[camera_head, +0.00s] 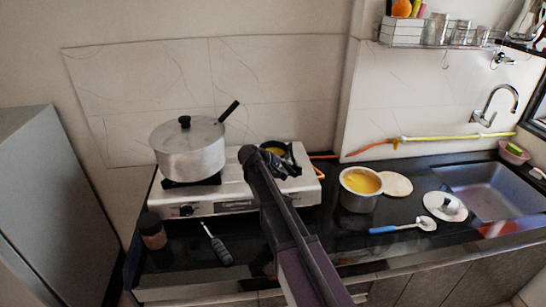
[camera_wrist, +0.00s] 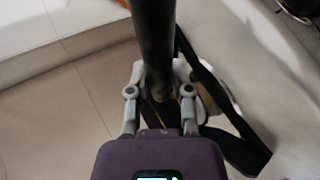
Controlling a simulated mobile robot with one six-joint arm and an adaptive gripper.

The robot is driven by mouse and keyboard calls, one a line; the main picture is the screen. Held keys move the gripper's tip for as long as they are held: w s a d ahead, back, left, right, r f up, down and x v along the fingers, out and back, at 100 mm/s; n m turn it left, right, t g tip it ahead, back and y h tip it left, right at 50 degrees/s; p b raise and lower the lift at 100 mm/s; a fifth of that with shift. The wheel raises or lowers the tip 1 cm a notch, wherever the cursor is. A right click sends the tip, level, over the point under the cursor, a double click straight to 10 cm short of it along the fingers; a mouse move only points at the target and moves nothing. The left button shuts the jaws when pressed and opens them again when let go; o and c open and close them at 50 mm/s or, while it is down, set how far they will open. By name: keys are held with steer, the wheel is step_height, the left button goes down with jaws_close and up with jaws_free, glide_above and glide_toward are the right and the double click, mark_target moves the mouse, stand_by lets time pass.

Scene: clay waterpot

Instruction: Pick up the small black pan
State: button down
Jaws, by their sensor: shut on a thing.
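The small black pan (camera_head: 288,157) is at the right burner of the white stove (camera_head: 235,199) in the head view. It is mostly hidden behind my gripper (camera_head: 263,158), and a yellowish patch shows beside it. In the wrist view my gripper (camera_wrist: 158,92) has its two grey fingers closed around a thick dark rod, which looks like the pan's handle (camera_wrist: 155,40). The pan's body is not clear there. I cannot tell whether the pan touches the stove.
A lidded silver pot (camera_head: 189,152) stands on the left burner, its black handle pointing up right. Right of the stove are a pot of yellow liquid (camera_head: 359,201), a round board (camera_head: 395,184), a blue-handled spoon (camera_head: 397,228) and a lid (camera_head: 446,207). A dark-handled utensil (camera_head: 217,243) lies in front.

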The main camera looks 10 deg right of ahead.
steer(key=shift+r, duration=0.15)
step_height(320, 180, up, 3)
steer(key=p, duration=0.3)
steer(key=shift+s+r+p, duration=0.1)
steer(key=shift+r+p, duration=0.35)
steer(key=shift+p, duration=0.15)
steer(key=s+a, duration=0.2)
steer(key=s, duration=1.3)
steer(key=shift+s+r+p, duration=0.35)
steer(key=shift+r+p, duration=0.05)
steer(key=shift+r, duration=0.05)
